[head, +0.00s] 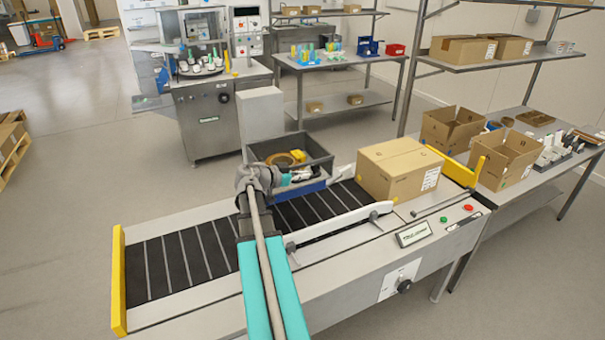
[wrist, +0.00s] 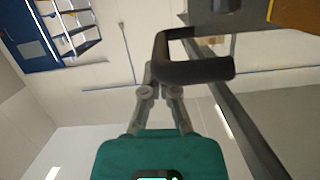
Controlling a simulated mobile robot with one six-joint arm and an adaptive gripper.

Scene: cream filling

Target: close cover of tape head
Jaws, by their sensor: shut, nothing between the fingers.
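The tape head, a dark grey open-topped housing (head: 318,160) with a tan tape roll (head: 279,160) and a yellow part (head: 299,155) inside, sits over the far side of the conveyor. A black loop handle (wrist: 222,68) and a long dark bar (wrist: 245,130) fill the right of the wrist view, probably part of its cover. I cannot tell how far open the cover is. My gripper (wrist: 158,68) is shut and empty, its fingertips close to the handle's left end. Whether they touch it is unclear.
A closed cardboard box (head: 397,170) stands on the conveyor (head: 185,262) to the right of the tape head. A white guide rail (head: 335,224) runs along the near side. A side table to the right holds open boxes (head: 508,160). The left belt is clear.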

